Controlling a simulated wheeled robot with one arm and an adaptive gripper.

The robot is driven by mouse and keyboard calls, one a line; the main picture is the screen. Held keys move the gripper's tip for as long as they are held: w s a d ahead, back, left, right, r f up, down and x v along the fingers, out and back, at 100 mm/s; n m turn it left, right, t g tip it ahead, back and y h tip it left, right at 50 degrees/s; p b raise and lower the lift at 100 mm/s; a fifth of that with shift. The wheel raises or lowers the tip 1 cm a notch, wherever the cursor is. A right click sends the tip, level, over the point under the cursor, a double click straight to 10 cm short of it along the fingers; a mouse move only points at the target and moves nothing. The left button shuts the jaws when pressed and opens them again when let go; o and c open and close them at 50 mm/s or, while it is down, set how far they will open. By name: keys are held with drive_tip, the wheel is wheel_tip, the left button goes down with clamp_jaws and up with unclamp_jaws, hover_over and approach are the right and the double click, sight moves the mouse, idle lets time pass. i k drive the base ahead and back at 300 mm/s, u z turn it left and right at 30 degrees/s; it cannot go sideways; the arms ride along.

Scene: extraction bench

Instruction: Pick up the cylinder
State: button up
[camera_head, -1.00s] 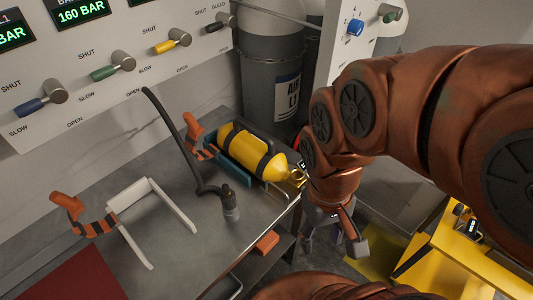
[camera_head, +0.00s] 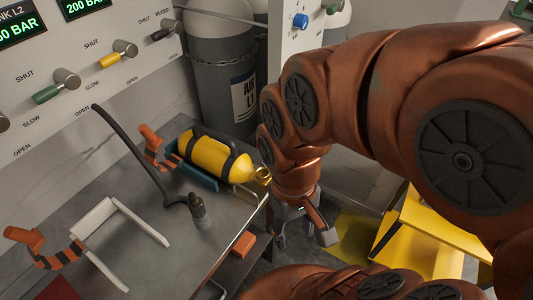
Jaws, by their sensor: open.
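The yellow cylinder (camera_head: 210,156) with dark bands lies on its side in a blue cradle (camera_head: 197,178) at the back right of the grey bench. Its neck end with a brass-coloured ring (camera_head: 262,174) points right, towards the bench edge. My gripper (camera_head: 300,236) hangs below my copper-coloured arm, past the right edge of the bench. It points down, is open and apart from the cylinder. Nothing shows between its fingers.
A black hose with a metal fitting (camera_head: 199,212) stands on the bench in front of the cylinder. An orange clamp (camera_head: 152,137) is beside the cradle, and an empty white bracket (camera_head: 95,217) lies left. A yellow structure (camera_head: 425,235) stands at right. A grey tank (camera_head: 222,90) is behind.

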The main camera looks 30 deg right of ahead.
sight(211, 151)
drive_tip(key=k, duration=0.5)
drive_tip(key=z, duration=0.85)
drive_tip(key=i, duration=0.75)
drive_tip(key=u, duration=0.85)
